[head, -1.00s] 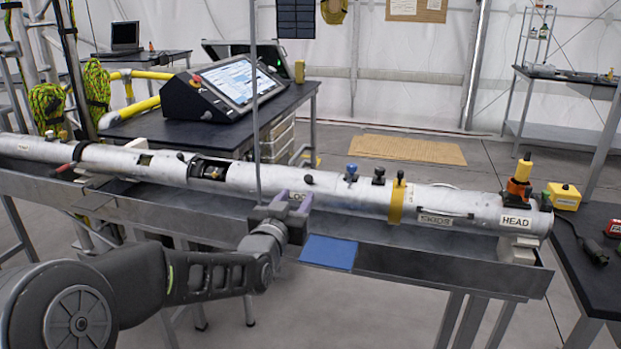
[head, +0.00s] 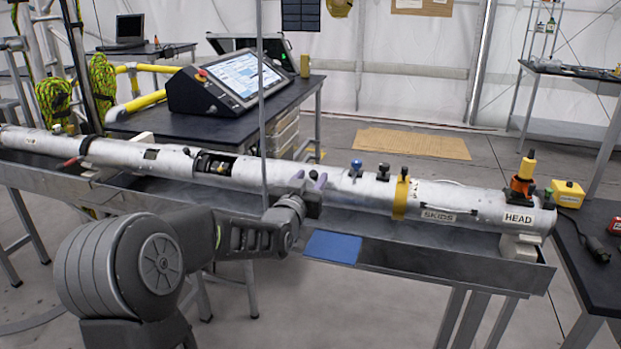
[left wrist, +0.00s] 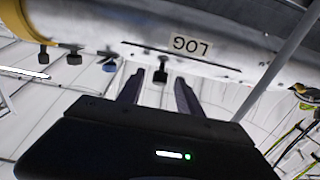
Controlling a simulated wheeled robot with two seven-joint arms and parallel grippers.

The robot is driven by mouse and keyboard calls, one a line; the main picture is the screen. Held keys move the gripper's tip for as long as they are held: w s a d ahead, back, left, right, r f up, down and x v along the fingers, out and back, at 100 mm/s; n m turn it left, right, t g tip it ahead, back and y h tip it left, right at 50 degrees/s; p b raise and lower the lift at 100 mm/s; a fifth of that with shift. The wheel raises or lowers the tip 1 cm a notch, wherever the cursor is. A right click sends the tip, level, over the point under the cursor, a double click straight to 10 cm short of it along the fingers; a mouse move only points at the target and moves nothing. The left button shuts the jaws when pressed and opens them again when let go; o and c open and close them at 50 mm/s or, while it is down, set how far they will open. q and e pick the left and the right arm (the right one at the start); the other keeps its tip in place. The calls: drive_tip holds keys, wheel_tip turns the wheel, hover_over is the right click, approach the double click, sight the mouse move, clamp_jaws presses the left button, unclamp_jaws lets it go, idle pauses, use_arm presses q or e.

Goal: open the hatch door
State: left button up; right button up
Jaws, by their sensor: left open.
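The long silver tube (head: 360,192) lies across the metal trough. The tube's LOG label (left wrist: 190,45) shows upside down in the left wrist view, beside a thin dark seam that looks like the hatch door's edge. My left gripper (head: 309,181) is open at the tube. Its fingers (left wrist: 161,85) appear on either side of the knob, not visibly gripping it. The gripper hides the label in the head view. My right gripper is not in view.
A thin upright pole (head: 262,100) stands just left of the left gripper. More knobs and a yellow clamp (head: 400,196) are to the right on the tube. An open cutout (head: 213,165) is to the left. A blue pad (head: 332,247) lies on the trough (head: 440,262).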

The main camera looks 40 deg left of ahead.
use_arm(q)
clamp_jaws()
idle(0.5)
idle(1.0)
